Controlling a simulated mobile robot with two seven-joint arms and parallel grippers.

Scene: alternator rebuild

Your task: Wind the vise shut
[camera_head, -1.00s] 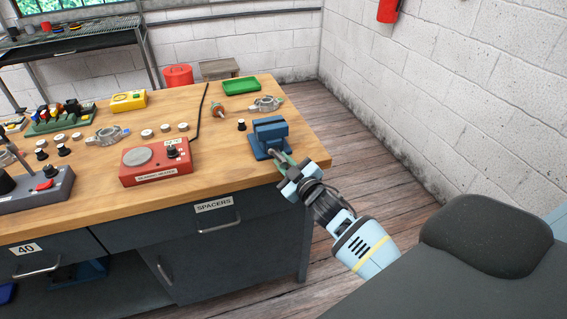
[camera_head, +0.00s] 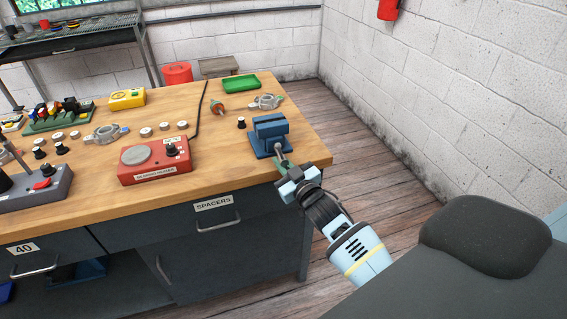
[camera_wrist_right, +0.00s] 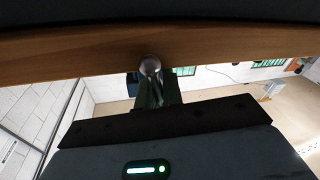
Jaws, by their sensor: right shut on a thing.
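The small blue vise (camera_head: 270,135) stands upright at the right front corner of the wooden bench. Its grey metal handle (camera_head: 279,148) points toward the bench's front edge. The gap between its jaws is too small to judge. My right gripper (camera_head: 284,163) is at the front of the vise, shut on the handle, and hides part of it. In the right wrist view the handle's round knob (camera_wrist_right: 150,66) shows at the gripper's dark green fingers (camera_wrist_right: 156,92), just below the bench edge. My left gripper is not in view.
A red bearing heater (camera_head: 155,162) stands left of the vise. A black knob-like part (camera_head: 241,122), a metal housing (camera_head: 265,101) and a green tray (camera_head: 240,84) lie behind it. The bench's front edge (camera_head: 200,197) runs close to my right gripper. Floor is free to the right.

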